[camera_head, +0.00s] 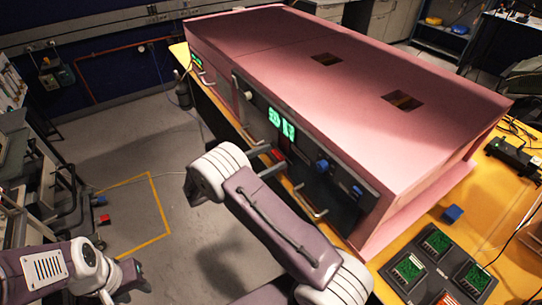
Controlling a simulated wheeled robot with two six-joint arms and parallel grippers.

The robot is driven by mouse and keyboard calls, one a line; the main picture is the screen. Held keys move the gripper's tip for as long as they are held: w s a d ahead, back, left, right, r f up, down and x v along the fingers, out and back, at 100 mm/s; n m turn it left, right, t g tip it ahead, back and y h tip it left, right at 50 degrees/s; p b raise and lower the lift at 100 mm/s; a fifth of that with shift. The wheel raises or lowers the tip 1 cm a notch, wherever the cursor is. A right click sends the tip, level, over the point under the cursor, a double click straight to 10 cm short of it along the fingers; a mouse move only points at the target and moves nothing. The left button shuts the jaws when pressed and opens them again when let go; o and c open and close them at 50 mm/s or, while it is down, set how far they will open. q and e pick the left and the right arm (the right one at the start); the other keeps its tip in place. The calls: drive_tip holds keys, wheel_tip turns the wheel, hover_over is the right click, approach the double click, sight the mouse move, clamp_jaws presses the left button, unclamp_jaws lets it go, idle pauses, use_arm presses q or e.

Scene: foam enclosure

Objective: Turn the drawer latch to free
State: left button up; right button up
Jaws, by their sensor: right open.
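The pink foam enclosure (330,75) stands on a yellow-topped bench, its dark front panel (340,192) facing my arms. I cannot tell for sure which part is the drawer latch. The panel bears a round grey knob (248,95), a small red part (278,155), blue knobs (322,165) (357,190) and a bar handle (312,206). My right gripper (270,166) is open at the panel, close to the red part; my wrist partly hides it, and contact cannot be seen. My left gripper (132,281) is low at the left, away from the enclosure; its jaws are unclear.
Green displays (274,117) are on the panel. A blue block (452,213) and a dark tray with green boards (437,268) lie on the bench (505,210) at the right. A cart (60,185) stands at the left. The floor between is mostly clear.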

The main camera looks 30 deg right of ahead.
drive_tip(key=c, duration=1.4)
drive_tip(key=shift+m, duration=0.3)
drive_tip(key=shift+s+d+f+m+b, duration=0.1)
drive_tip(key=shift+f+m+b, duration=0.05)
drive_tip(key=shift+m+b, duration=3.9)
drive_tip(key=shift+s+f+m+b, duration=0.1)
drive_tip(key=shift+m+b, duration=3.2)
drive_tip(key=shift+m, duration=1.35)
